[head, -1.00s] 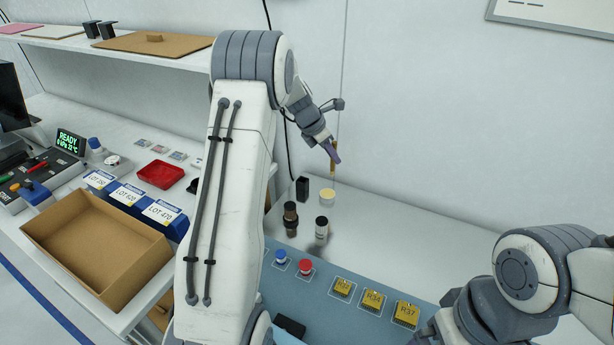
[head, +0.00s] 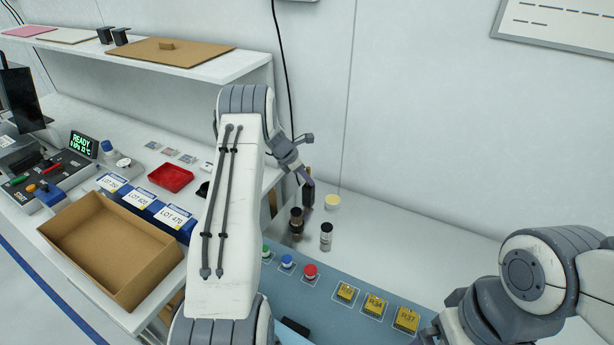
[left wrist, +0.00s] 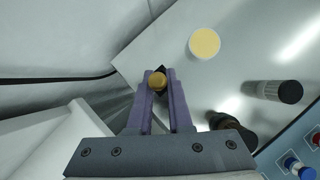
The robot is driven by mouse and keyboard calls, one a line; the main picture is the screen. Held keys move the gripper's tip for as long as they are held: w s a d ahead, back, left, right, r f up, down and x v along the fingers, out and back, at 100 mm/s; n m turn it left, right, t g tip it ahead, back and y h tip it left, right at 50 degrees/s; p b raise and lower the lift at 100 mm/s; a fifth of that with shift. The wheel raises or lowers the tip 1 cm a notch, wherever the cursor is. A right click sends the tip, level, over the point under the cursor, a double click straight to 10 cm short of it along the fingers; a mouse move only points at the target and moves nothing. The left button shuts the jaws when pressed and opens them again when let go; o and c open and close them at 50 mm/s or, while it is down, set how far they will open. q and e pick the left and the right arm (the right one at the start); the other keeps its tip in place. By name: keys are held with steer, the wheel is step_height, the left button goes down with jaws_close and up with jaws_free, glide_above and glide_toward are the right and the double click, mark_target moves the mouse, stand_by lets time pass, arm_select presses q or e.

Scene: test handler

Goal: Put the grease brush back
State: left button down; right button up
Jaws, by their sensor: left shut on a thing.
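My left gripper (head: 305,178) is shut on the grease brush, its purple fingers pointing down. In the left wrist view the round yellow-brown end of the brush handle (left wrist: 157,82) sits between the fingertips (left wrist: 159,80). The black holder (head: 308,197) stands on the bench right under the fingertips, and a dark bit of it shows behind the handle in the left wrist view. The brush's lower part is hidden, so I cannot tell whether it is inside the holder. The grease pot (head: 332,202) with a pale yellow top stands just to the right.
Nearer are coloured buttons (head: 310,271) and yellow blocks (head: 376,305). The wall is close behind. The bench right of the pot is clear.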

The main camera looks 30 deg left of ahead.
arm_select(q)
steer(key=shift+f, duration=0.15)
steer(key=c, duration=0.8)
jaws_free()
steer(key=shift+c, duration=0.2)
